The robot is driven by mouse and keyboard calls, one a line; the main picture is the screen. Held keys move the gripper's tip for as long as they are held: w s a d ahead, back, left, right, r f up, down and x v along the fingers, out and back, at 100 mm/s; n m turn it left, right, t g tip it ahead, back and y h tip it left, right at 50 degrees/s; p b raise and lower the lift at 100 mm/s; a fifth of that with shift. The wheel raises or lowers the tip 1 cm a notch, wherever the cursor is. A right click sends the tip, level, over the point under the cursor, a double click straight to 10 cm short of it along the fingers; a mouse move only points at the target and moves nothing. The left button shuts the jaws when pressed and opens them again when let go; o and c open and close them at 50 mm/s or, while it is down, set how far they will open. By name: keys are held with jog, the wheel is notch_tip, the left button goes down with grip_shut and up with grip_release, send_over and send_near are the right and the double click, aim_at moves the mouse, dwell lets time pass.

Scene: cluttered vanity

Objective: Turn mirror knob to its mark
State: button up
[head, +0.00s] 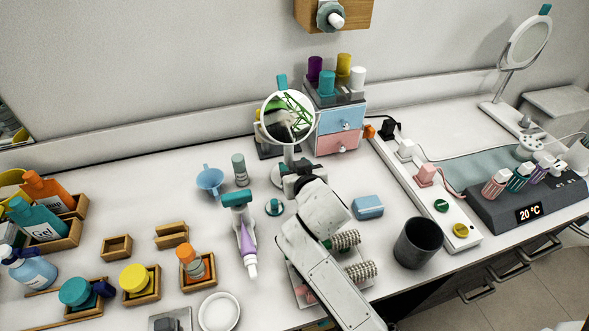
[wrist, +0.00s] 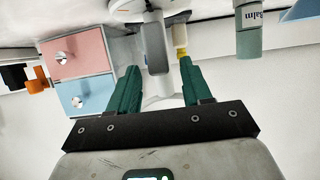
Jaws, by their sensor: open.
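The round mirror (head: 288,116) stands on a stem at the back of the counter, with a teal tab (head: 282,82) on its top rim. My gripper (head: 291,168) is at the stem, below the mirror disc. In the wrist view, which is upside down, my gripper's green fingers (wrist: 161,82) are apart, on either side of a grey upright piece (wrist: 154,42) of the stand. I cannot tell whether they touch it. A small yellow part (wrist: 180,38) shows beside it. I cannot clearly pick out the knob or its mark; my wrist hides part of the stem in the head view.
A small drawer unit (head: 339,141) stands close right of the mirror. A balm tube (head: 240,169) and a blue cup (head: 210,181) stand to the left.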

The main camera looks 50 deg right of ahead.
jog(key=shift+w+d+f, duration=0.1)
jog(key=shift+w, duration=0.05)
grip_shut()
dwell(0.4)
